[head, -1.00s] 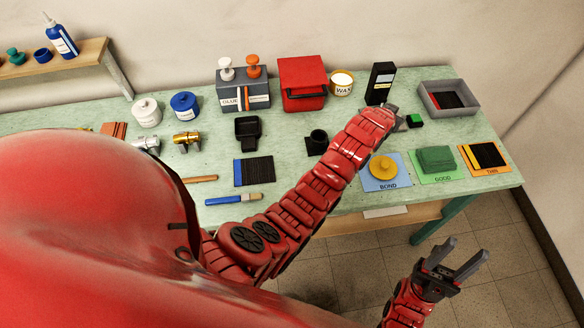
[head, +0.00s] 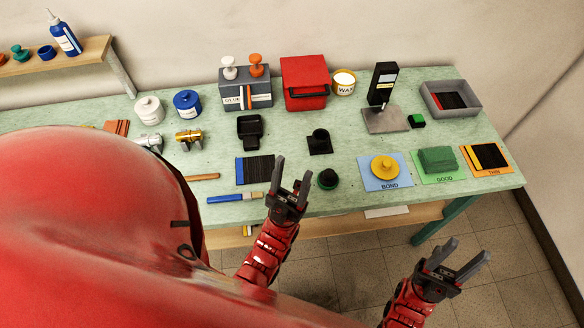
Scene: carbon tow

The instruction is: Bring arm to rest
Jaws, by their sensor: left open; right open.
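My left gripper (head: 292,180) is open and empty at the front edge of the green table (head: 222,205), its fingers pointing toward the tabletop. My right gripper (head: 460,256) is open and empty, off the table's front edge above the tiled floor, at the lower right. Both grippers are apart from the objects on the table.
A dark green knob (head: 327,179) lies just right of my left gripper, and a blue brush (head: 234,198) just left. Blue, green and orange mats (head: 388,184) line the right.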

